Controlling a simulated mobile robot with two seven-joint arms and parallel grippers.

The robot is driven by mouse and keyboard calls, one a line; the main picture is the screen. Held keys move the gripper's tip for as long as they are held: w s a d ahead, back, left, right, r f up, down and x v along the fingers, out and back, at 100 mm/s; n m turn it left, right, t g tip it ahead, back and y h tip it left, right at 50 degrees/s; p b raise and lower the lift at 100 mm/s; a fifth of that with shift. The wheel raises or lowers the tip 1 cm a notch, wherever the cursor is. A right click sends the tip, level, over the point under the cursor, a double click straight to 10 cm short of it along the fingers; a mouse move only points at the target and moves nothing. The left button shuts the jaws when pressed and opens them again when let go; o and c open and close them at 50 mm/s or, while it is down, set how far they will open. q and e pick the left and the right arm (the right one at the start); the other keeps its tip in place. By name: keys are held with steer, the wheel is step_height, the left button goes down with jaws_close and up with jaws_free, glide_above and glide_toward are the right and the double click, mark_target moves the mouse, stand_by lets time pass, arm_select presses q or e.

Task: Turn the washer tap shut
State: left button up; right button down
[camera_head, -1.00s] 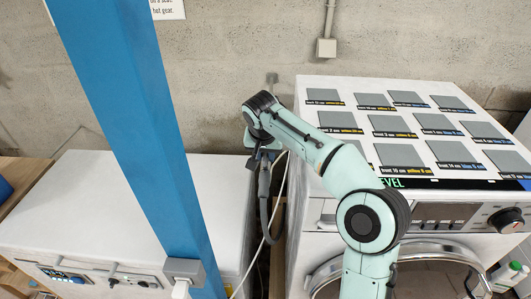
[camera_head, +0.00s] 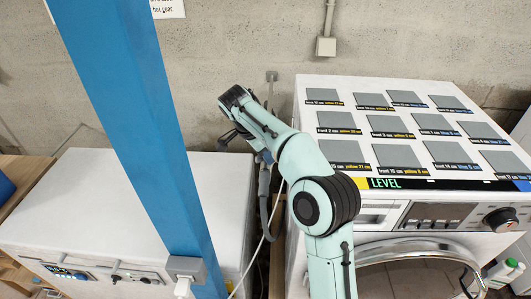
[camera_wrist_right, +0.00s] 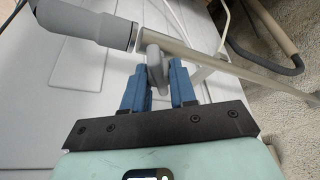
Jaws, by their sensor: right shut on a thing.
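The washer tap's grey lever (camera_wrist_right: 156,66) shows in the right wrist view, standing out from a grey metal pipe (camera_wrist_right: 190,55). My right gripper (camera_wrist_right: 160,80) has its two blue fingers on either side of this lever and is shut on it. A thick grey hose fitting (camera_wrist_right: 85,22) joins the pipe on the left. In the head view my right gripper (camera_head: 229,137) is a small dark shape below the wrist, in front of the wall. The lever cannot be made out there. My left gripper is not in view.
A washer (camera_head: 318,96) with labelled grey squares on top stands at right, and a white machine (camera_head: 100,190) stands at left. A grey hose (camera_head: 264,205) hangs in the narrow gap between them. A blue post (camera_head: 135,110) rises in front, left of my arm.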

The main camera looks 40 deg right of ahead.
steer(key=m+g, duration=0.1)
steer(key=m, duration=0.2)
steer(key=m+g+y, duration=0.1)
steer(key=m, duration=0.3)
stand_by(0.6)
steer(key=c, duration=0.9)
jaws_free()
